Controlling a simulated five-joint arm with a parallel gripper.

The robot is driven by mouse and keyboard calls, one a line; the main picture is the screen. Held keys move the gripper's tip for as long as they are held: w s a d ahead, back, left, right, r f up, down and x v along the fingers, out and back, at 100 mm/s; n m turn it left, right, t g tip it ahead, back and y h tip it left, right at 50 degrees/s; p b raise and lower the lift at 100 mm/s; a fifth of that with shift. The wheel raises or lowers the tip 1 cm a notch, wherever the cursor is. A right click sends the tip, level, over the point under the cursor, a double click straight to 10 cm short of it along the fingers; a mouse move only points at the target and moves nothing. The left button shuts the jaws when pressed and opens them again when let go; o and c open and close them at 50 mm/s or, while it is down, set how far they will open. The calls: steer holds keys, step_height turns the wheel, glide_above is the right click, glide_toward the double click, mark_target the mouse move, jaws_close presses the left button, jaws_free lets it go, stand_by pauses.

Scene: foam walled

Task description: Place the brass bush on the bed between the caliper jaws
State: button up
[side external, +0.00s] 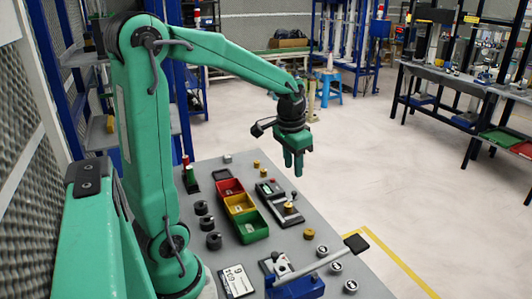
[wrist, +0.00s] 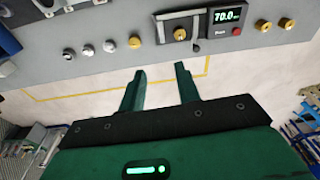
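The caliper gauge (side external: 291,218) lies on the grey bench, with a display and a red button at one end. A brass bush (side external: 288,207) sits on its bed. It also shows in the wrist view (wrist: 180,34), on the dark plate left of the display.
Red (side external: 230,188), yellow (side external: 239,204) and green (side external: 250,226) bins stand left of the gauge. Silver round parts (side external: 335,267), a blue vise (side external: 295,287) and a scale (side external: 237,281) are near the front. The bench edge is close to the gauge.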

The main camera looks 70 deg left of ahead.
steer(key=s+d+r+t, duration=0.2)
steer(key=s+d, duration=0.4)
steer(key=s+d+r+t, duration=0.2)
steer(key=s+d+r, duration=0.1)
steer(key=s+d, duration=0.2)
steer(key=shift+s+d+r+m, duration=0.25)
steer(key=shift+s+d+m, duration=0.15)
steer(key=shift+s, duration=0.1)
